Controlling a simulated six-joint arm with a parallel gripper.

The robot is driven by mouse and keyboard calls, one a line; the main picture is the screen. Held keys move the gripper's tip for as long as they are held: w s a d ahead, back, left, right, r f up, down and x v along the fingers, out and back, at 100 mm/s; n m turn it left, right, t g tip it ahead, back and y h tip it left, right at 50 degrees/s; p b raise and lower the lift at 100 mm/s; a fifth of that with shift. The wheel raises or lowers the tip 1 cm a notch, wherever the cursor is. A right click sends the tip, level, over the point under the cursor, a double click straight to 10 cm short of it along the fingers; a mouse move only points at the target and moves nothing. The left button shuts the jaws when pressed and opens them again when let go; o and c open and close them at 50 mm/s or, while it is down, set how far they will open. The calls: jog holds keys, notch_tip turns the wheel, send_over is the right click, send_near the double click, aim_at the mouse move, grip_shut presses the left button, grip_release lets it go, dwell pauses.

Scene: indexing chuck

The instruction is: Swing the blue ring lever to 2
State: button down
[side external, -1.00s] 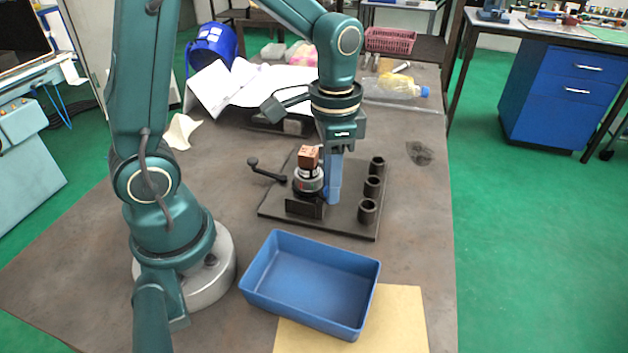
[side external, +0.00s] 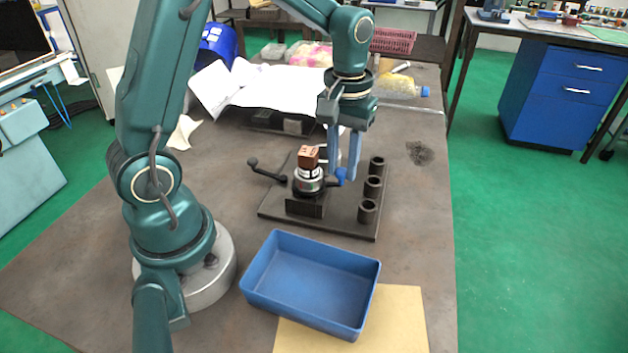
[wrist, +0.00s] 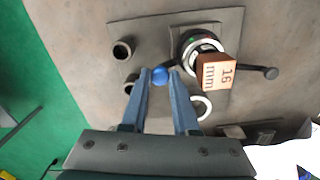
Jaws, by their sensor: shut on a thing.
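The chuck (side external: 307,187) stands on a dark base plate (side external: 275,212), with a copper-coloured block (side external: 309,155) on top. The block reads "16 mm" in the wrist view (wrist: 216,74). The blue ball knob (side external: 340,174) of the ring lever is at the chuck's right. In the wrist view the knob (wrist: 160,75) sits between my fingertips, left of the chuck. My gripper (side external: 345,177) is shut on it. A black-knobbed lever (side external: 253,162) points left from the chuck. The position numbers cannot be read.
Several black sockets (side external: 367,210) stand along the plate's right side. A pale ring (wrist: 201,107) lies near the chuck. An empty blue tray (side external: 262,298) stands in front. Papers and a clear bottle (side external: 400,87) lie behind. The table right of the plate is mostly clear.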

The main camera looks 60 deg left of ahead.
aim_at(341, 168)
jog(key=shift+w+a+n, duration=0.25)
jog(key=shift+a+n, duration=0.25)
jog(key=shift+n, duration=0.4)
jog(key=c, duration=0.9)
grip_release()
jog(key=shift+r, duration=2.6)
